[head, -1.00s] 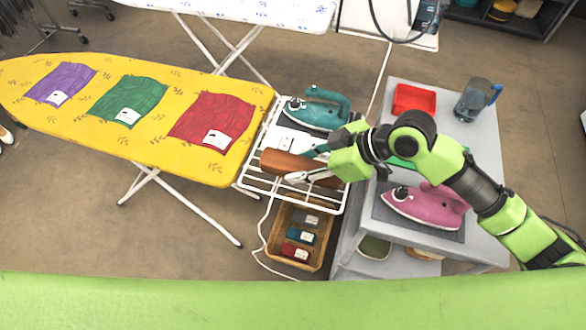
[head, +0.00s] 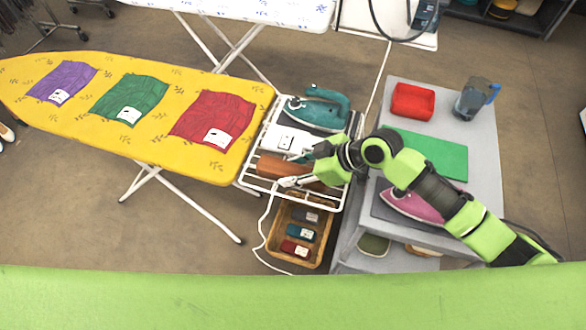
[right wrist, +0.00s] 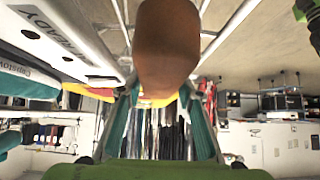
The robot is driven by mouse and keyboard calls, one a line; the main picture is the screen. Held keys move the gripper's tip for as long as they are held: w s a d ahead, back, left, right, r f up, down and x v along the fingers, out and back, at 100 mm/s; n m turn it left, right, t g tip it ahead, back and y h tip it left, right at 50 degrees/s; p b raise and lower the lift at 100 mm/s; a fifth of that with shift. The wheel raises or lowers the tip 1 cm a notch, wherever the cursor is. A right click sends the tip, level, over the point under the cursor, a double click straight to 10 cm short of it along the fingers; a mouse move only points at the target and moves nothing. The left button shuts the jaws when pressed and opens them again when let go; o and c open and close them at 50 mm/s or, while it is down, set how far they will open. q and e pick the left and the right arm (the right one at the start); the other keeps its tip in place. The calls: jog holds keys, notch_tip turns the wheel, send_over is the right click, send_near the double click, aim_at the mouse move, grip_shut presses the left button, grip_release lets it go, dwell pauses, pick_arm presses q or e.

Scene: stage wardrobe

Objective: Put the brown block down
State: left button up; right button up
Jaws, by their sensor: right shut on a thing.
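The brown block (head: 270,167) is a long rounded piece at the white wire rack (head: 250,181) on the end of the yellow ironing board. My right gripper (head: 298,170) is shut on it, with one finger on each side. In the right wrist view the brown block (right wrist: 168,50) reaches out past the fingertips of my right gripper (right wrist: 160,105). I cannot tell whether the block rests on the rack's wires or hangs just above them. My left gripper is not in view.
A teal iron (head: 318,110) and a white box (head: 285,139) are on the rack behind the block.

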jog(key=o, duration=1.4)
jog(key=shift+f, duration=0.1)
jog(key=shift+c, duration=0.2)
jog(key=b+v, duration=0.1)
jog(key=v, duration=1.1)
jog(key=shift+r, duration=0.2)
